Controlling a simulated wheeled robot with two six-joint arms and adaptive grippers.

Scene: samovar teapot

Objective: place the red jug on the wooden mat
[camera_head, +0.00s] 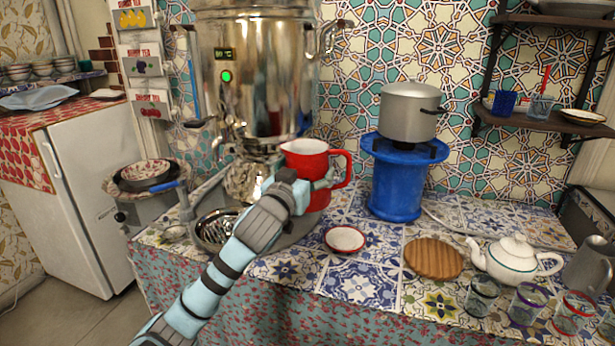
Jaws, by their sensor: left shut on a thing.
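The red jug (309,158) is upright in front of the samovar's lower right side, with its white inside showing and its handle to the right. My left gripper (322,183) is shut on the jug, across its near side by the handle; the fingertips are partly hidden. I cannot tell whether the jug's base touches the surface below. The round wooden mat (433,258) lies bare on the tiled counter, to the right of and nearer than the jug. My right gripper is not in view.
The large samovar (265,70) stands behind my left arm. A small red-rimmed saucer (345,239) lies between jug and mat. A white teapot (515,259) and several glasses (481,296) stand right of the mat. A blue burner (396,190) with a pot (410,112) stands behind.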

